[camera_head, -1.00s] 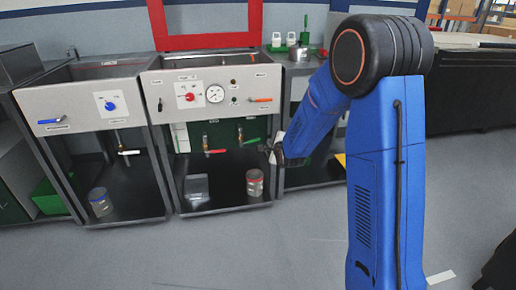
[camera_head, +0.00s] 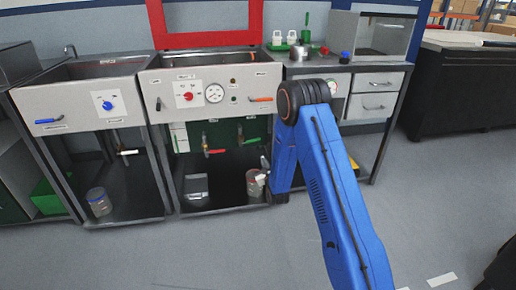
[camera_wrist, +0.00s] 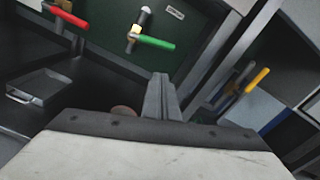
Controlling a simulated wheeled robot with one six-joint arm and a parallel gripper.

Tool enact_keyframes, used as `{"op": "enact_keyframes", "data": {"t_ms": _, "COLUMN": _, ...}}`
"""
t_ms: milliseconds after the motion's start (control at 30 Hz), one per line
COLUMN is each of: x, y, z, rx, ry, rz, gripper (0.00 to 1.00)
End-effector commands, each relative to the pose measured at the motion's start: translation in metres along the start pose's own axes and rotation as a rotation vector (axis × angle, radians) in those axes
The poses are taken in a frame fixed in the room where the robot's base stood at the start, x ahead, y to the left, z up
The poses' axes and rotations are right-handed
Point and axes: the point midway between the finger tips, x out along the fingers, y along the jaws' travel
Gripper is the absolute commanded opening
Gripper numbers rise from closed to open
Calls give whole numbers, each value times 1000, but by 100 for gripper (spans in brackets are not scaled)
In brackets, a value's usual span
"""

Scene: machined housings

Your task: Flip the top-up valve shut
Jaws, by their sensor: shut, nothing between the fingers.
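Several lever valves show, and I cannot read which label marks the top-up valve. Under the middle sink, a red-lever valve (camera_head: 214,151) and a green-lever valve (camera_head: 251,141) hang before a green back panel. In the wrist view, the red lever (camera_wrist: 68,15) is upper left and the green lever (camera_wrist: 155,42) lies roughly level, upper middle. A yellow-lever valve (camera_wrist: 250,85) is at right. My gripper (camera_wrist: 161,80) is shut and empty, its fingertips below the green lever and apart from it in the picture. In the head view my arm mostly hides it.
The panel above carries an orange lever (camera_head: 261,99), a red knob (camera_head: 188,96) and a gauge (camera_head: 214,93). A steel post (camera_wrist: 235,60) stands between the green and yellow valves.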

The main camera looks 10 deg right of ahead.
Motion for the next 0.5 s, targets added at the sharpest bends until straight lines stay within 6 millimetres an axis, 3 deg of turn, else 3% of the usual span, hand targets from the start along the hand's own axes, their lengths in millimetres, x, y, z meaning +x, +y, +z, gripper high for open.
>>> {"op": "enact_keyframes", "data": {"t_ms": 200, "x": -1, "y": 11, "z": -24, "rx": 112, "ry": -45, "rz": -14, "gripper": 0}}
{"op": "enact_keyframes", "data": {"t_ms": 500, "x": -1, "y": 14, "z": -30, "rx": 150, "ry": -61, "rz": -19, "gripper": 0}}
